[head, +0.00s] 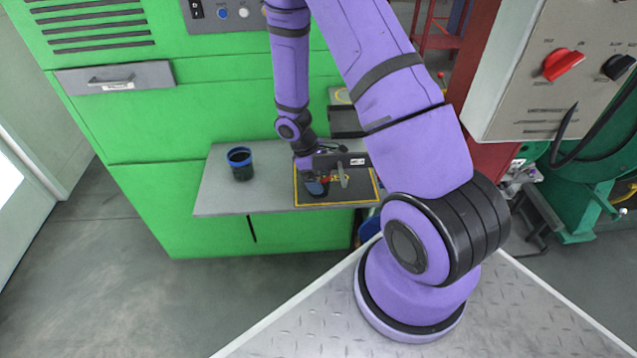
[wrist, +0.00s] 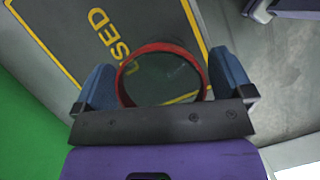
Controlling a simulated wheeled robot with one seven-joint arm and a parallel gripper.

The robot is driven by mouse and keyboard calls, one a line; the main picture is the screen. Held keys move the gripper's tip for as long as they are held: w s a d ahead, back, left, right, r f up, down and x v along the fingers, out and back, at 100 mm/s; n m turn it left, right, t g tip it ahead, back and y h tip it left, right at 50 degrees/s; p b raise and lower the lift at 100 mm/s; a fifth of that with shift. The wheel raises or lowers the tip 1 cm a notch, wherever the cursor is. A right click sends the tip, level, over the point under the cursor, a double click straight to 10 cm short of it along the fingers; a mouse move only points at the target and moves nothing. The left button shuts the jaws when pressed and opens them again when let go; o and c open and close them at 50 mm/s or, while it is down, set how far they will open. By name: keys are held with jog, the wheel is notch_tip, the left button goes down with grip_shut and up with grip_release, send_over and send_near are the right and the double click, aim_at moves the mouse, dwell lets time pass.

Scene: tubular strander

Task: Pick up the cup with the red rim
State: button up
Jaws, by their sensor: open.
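The cup with the red rim (wrist: 160,47) shows in the wrist view, seen from above, standing over a dark mat with yellow marking. My gripper (wrist: 162,72) is open, with one blue finger on each side of the rim. I cannot tell whether the fingers touch the cup. In the head view my gripper (head: 331,180) is low over the mat, and only a bit of red shows by the fingers; most of the cup is hidden there.
A dark cup with a blue rim (head: 240,163) stands on the grey shelf (head: 217,190), left of the mat (head: 365,190). A green cabinet (head: 165,125) rises behind the shelf. A grey control box (head: 535,80) with a red knob is at the right.

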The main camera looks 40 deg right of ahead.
jog(key=shift+s+d+f, duration=0.1)
jog(key=shift+s+f, duration=0.05)
jog(key=shift+f, duration=0.2)
jog(key=c, duration=1)
